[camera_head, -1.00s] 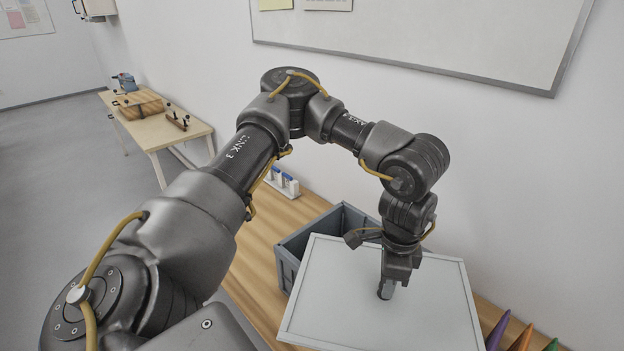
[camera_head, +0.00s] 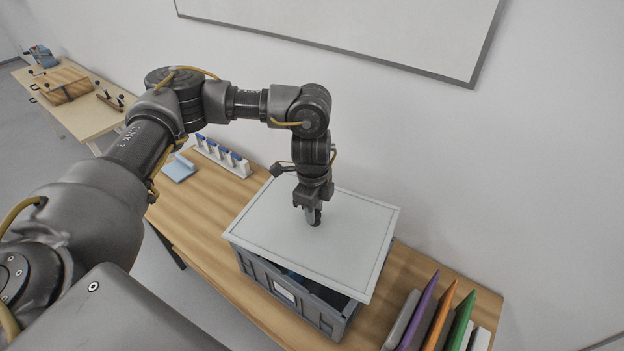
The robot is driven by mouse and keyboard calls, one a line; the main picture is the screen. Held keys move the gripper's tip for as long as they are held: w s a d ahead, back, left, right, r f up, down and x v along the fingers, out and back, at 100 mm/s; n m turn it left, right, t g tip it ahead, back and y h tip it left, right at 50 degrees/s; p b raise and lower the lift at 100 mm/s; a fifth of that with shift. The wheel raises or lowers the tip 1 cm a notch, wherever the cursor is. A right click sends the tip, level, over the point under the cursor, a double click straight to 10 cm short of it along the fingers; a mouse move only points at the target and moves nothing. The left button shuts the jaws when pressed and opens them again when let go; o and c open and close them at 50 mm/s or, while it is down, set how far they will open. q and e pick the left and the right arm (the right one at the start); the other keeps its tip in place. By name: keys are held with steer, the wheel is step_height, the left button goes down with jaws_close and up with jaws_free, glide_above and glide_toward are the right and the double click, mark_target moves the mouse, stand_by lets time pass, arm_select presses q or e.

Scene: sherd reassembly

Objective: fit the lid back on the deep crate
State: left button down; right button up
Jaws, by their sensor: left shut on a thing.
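The lid (camera_head: 345,238) is a flat light-grey panel with a raised rim. It lies over the top of the deep crate (camera_head: 262,274), a grey box on the wooden table. The lid looks skewed against the crate, and a dark gap shows under its front edge at the right. I cannot tell whether its far edge touches the crate. My left gripper (camera_head: 314,218) points down at the middle of the lid and is shut on its handle, which the fingers mostly hide. My right gripper is not in view.
Upright coloured folders (camera_head: 431,315) stand on the table (camera_head: 205,225) right of the crate. A white rack with blue items (camera_head: 222,157) and a light-blue object (camera_head: 179,168) are at the left. The wall is close behind.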

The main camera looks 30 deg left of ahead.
arm_select(q)
steer(key=shift+w+a+r+m+p, duration=0.25)
steer(key=shift+a+r+m+p, duration=0.15)
steer(key=shift+r+m+p, duration=0.4)
steer(key=shift+a+f, duration=0.1)
steer(key=shift+f, duration=0.1)
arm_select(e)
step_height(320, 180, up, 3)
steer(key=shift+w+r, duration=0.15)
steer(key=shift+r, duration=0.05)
arm_select(q)
steer(key=shift+w+f, duration=0.1)
steer(key=shift+f, duration=0.1)
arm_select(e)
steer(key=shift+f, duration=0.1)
arm_select(q)
steer(key=shift+f+b, duration=0.65)
steer(key=shift+f, duration=0.5)
step_height(320, 180, down, 3)
steer(key=b, duration=0.3)
steer(key=shift+f, duration=0.15)
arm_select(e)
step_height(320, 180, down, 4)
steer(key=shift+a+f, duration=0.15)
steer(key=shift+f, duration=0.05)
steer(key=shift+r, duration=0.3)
arm_select(q)
steer(key=shift+f, duration=0.15)
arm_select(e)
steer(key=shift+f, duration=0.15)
